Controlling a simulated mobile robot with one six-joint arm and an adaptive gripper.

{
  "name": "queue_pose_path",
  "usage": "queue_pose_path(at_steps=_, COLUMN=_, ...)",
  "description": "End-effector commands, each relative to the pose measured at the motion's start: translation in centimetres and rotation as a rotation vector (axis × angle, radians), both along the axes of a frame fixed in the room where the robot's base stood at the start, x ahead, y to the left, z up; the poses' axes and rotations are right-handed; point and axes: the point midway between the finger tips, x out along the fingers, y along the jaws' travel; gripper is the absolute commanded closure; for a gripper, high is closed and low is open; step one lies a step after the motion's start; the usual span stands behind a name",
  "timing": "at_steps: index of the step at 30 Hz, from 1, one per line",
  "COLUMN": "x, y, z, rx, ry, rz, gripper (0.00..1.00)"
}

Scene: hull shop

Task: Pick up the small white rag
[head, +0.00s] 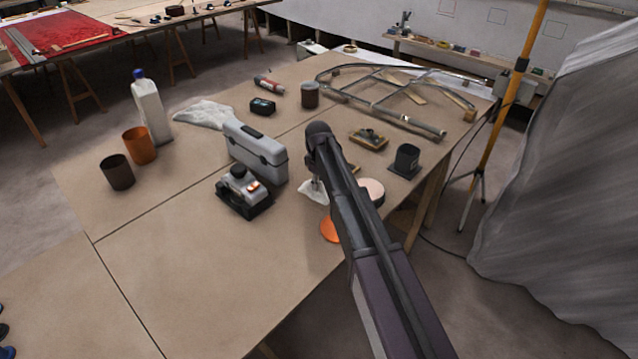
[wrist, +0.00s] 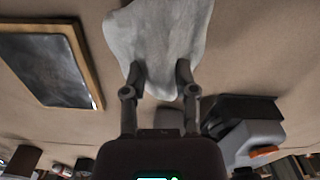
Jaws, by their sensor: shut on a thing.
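The small white rag (head: 312,193) lies at the table's right side, below the end of my arm in the head view. In the wrist view the rag (wrist: 155,35) fills the top middle, its near edge bunched between the two fingers. My gripper (wrist: 160,80) is shut on it. In the head view my gripper (head: 317,178) is small and partly hidden by my arm. I cannot tell whether the rag is clear of the tabletop.
A grey toolbox (head: 258,150) and a grey-black device (head: 243,193) stand just left. An orange thing (head: 331,229) and a pale round lid (head: 371,190) are close by. A larger white cloth (head: 206,113) lies farther back. The front of the table (head: 200,270) is clear.

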Motion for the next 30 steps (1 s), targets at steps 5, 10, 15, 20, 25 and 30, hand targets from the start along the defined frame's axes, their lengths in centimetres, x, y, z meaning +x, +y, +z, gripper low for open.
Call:
queue_pose_path(at_steps=5, x=-3.1, y=-1.0, z=0.9, rx=0.000, ry=0.000, rz=0.000, gripper=1.00)
queue_pose_path(at_steps=10, x=-6.9, y=-2.2, z=1.3, rx=0.000, ry=0.000, rz=0.000, gripper=1.00)
queue_pose_path(at_steps=15, x=-10.4, y=-3.3, z=1.6, rx=0.000, ry=0.000, rz=0.000, gripper=1.00)
queue_pose_path(at_steps=20, x=-12.9, y=-4.2, z=1.9, rx=0.000, ry=0.000, rz=0.001, gripper=1.00)
queue_pose_path(at_steps=25, x=-14.5, y=-4.7, z=2.0, rx=0.000, ry=0.000, rz=0.001, gripper=1.00)
queue_pose_path(at_steps=30, x=-15.2, y=-4.9, z=2.0, rx=0.000, ry=0.000, rz=0.001, gripper=1.00)
